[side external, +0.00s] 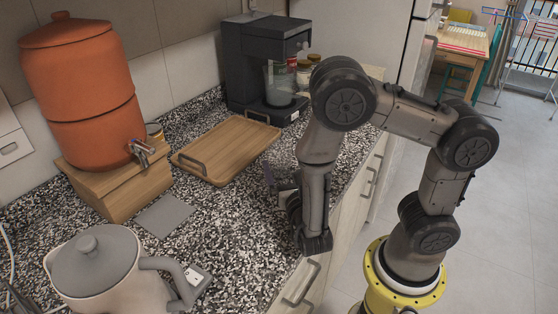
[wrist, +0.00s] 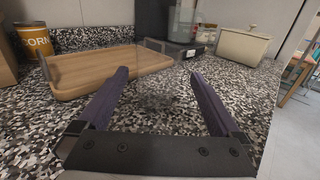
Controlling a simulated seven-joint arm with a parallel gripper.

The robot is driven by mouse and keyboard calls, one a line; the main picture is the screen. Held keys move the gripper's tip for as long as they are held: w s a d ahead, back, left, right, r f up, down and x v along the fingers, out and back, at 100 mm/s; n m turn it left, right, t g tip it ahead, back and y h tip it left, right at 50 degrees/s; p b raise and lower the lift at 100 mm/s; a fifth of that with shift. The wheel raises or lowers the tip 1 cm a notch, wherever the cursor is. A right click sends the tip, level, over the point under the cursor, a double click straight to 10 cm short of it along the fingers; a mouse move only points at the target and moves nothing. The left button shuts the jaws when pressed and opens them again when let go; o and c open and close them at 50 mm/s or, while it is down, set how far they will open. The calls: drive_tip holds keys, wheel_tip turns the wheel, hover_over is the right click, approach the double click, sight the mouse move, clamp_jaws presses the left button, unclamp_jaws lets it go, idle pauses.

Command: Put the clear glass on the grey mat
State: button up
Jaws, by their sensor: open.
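The grey mat (side external: 164,215) lies flat on the speckled counter, in front of the wooden box, in the side view. It is outside the wrist view. A faint see-through shape, apparently the clear glass (wrist: 163,62), shows between and just beyond my fingertips in the wrist view; its outline is hard to make out. I cannot pick it out in the side view. My gripper (wrist: 158,76) is open, its two purple fingers apart and low over the counter. In the side view my gripper (side external: 271,180) is right of the tray, near the counter's front edge, partly hidden by my arm.
A wooden tray (side external: 186,161) lies behind the mat. A black coffee machine (side external: 247,60) holding a clear container (side external: 280,82) stands at the back. A terracotta dispenser (side external: 80,85) on a wooden box (side external: 120,190) and a kettle (side external: 95,265) stand left.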

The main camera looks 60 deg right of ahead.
sight(280, 140)
drive_tip(key=shift+x, duration=2.8)
drive_tip(key=shift+w+a+r, duration=0.15)
drive_tip(key=shift+r, duration=0.05)
drive_tip(key=c, duration=1.5)
drive_tip(key=shift+r, duration=0.55)
drive_tip(key=shift+c, duration=0.2)
wheel_tip(280, 140, up, 3)
drive_tip(key=shift+a+f, duration=0.1)
drive_tip(key=s+a+r, duration=0.3)
drive_tip(key=s+r, duration=0.6)
drive_tip(key=s, duration=0.4)
drive_tip(key=shift+s, duration=0.35)
